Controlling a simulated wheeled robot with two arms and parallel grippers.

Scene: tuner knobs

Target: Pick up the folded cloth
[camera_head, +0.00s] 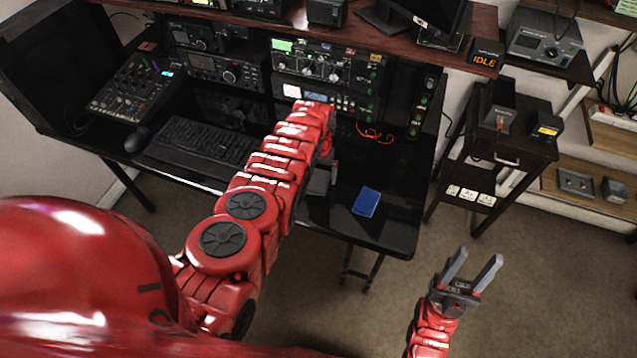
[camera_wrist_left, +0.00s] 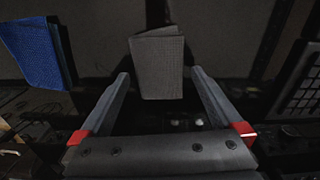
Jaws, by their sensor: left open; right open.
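A grey folded cloth (camera_wrist_left: 158,60) lies flat on the black desk in the left wrist view, just beyond and between my left fingertips. In the head view the grey cloth (camera_head: 319,184) is partly hidden by my left arm. A blue folded cloth-like piece (camera_head: 367,202) lies to its right near the desk's front edge; it also shows at the left of the left wrist view (camera_wrist_left: 34,52). My left gripper (camera_wrist_left: 160,76) is open, empty and pointed at the grey cloth; contact is not visible. My right gripper (camera_head: 479,257) is open and empty, off the desk at lower right.
The black desk (camera_head: 400,225) carries a keyboard (camera_head: 205,143), a mouse (camera_head: 137,138) and a mixer (camera_head: 132,85) on the left. Radio units (camera_head: 325,68) stand behind. An orange cable (camera_head: 375,133) lies near them. A small black side table (camera_head: 500,140) stands right of the desk.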

